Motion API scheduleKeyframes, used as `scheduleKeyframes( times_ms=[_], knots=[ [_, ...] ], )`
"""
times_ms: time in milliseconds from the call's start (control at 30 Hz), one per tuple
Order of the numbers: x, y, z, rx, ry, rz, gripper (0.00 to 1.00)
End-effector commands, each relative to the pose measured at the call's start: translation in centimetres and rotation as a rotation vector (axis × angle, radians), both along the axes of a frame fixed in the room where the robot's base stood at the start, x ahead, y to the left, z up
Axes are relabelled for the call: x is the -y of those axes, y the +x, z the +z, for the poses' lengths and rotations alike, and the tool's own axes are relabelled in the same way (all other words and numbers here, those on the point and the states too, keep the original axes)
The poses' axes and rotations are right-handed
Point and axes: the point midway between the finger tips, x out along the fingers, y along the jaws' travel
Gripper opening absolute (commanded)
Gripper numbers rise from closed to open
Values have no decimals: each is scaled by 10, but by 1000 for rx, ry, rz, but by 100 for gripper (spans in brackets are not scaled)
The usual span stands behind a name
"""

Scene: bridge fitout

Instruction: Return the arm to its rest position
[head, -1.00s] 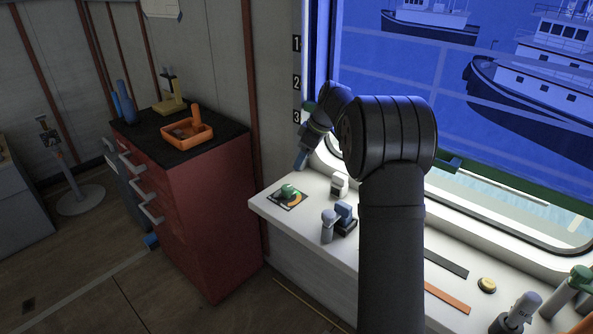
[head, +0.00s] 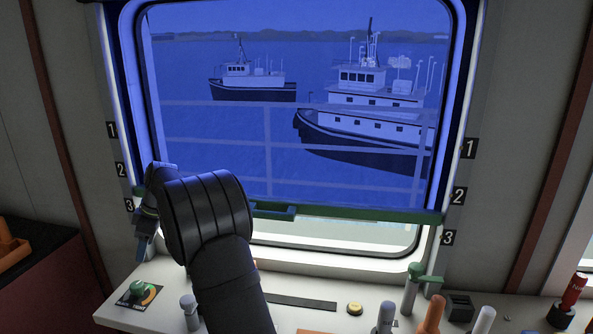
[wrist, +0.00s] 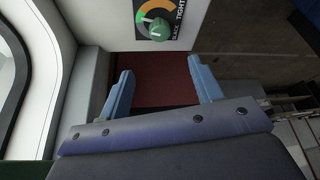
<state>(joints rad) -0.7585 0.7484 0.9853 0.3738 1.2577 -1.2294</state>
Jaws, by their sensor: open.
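My gripper (head: 143,247) points down above the left end of the white counter (head: 115,310), in front of the window's lower left corner. It also shows in the wrist view (wrist: 164,85), with its two blue fingers wide apart and nothing between them. A green knob (head: 137,287) on a dial plate lies just below the gripper in the head view. In the wrist view the knob (wrist: 158,27) is beyond the fingertips, apart from them, on a dial marked SLACK and TIGHT. My arm hides part of the counter and the window's lower left.
A green bar (head: 350,213) crosses the lower window between number marks. On the counter stand a grey-topped post (head: 190,310), a green-handled post (head: 412,290), an orange post (head: 432,313) and a yellow button (head: 355,308). A red cabinet (head: 50,290) stands left.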

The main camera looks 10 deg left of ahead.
Motion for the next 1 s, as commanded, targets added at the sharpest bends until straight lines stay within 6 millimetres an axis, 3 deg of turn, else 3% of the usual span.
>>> scheduleKeyframes(
  times_ms=[300, 600, 800, 1000],
  knots=[
    [-24, -9, -62, -3, -2, 2, 59],
    [-43, -15, -111, -3, -2, 0, 59],
    [-50, -18, -127, -2, -1, 0, 59],
    [-51, -18, -130, 1, 0, -1, 59]
  ],
)
